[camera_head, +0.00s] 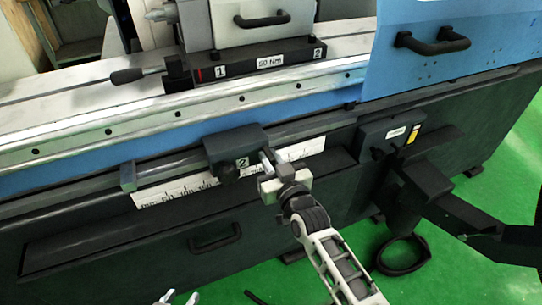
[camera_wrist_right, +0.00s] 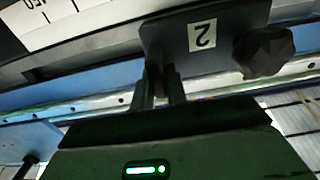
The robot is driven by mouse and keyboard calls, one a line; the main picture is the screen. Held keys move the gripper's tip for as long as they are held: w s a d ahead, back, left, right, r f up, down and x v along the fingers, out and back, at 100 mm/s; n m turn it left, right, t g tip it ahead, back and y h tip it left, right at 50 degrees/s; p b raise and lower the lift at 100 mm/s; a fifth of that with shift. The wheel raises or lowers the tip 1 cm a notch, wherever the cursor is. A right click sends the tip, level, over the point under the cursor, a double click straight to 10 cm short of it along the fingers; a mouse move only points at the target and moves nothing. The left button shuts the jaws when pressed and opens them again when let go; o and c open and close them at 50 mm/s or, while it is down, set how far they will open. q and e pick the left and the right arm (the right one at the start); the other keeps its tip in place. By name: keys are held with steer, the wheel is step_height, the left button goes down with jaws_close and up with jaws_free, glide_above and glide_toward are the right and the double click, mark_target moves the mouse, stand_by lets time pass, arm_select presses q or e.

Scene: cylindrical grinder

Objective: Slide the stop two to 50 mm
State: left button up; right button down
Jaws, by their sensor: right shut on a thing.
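Stop two (camera_head: 228,145) is a dark block with a white "2" label and a black knob (camera_head: 228,172). It sits on the front rail above the white mm ruler (camera_head: 165,191), to the right of the ruler's low-number end. My right gripper (camera_head: 267,163) is at the block's right side, shut on it. The right wrist view shows the fingers (camera_wrist_right: 162,88) together at the edge of stop two (camera_wrist_right: 165,40), beside its upside-down label and knob (camera_wrist_right: 265,52). The exact grip is partly hidden. My left gripper (camera_head: 178,297) shows only its tips, apart, at the bottom edge.
A small grey block (camera_head: 128,177) sits on the rail at the ruler's left end. The rail between it and stop two looks clear. A control box (camera_head: 390,132) is at the right. A drawer handle (camera_head: 215,238) is below.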

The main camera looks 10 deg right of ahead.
steer(key=c, duration=1.4)
jaws_free()
steer(key=shift+w, duration=0.2)
steer(key=shift+d, duration=0.1)
steer(key=shift+s, duration=0.15)
steer(key=v, duration=1.5)
steer(key=shift+s, duration=0.4)
